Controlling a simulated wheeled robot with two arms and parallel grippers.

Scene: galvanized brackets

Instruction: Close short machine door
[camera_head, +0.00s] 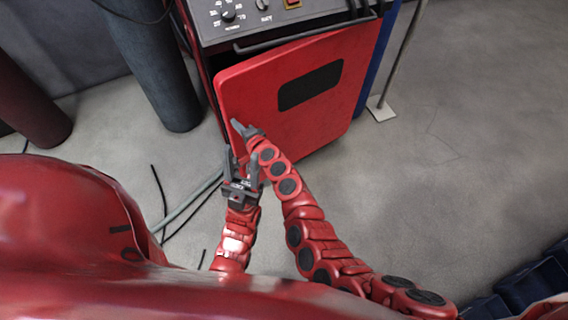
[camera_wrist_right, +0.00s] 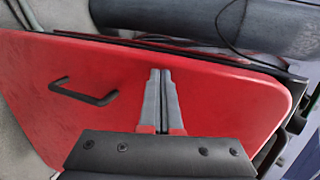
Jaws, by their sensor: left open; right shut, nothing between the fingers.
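The short machine door (camera_head: 285,115) is a red panel with a black rectangular patch on its face. It stands ajar, with a dark gap between its left edge and the machine (camera_head: 262,22). My right gripper (camera_head: 236,124) is shut and empty at the door's lower left edge; I cannot tell whether it touches. In the right wrist view my right gripper (camera_wrist_right: 160,73) is in front of the red door (camera_wrist_right: 215,95), which shows a black bar handle (camera_wrist_right: 85,92). My left gripper (camera_head: 241,158) is open and empty, just below the right one.
A dark grey cylinder (camera_head: 152,65) stands left of the machine, with a dark red one (camera_head: 30,105) farther left. Cables (camera_head: 190,205) lie on the floor near my left arm. A thin post on a base plate (camera_head: 380,108) stands right.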

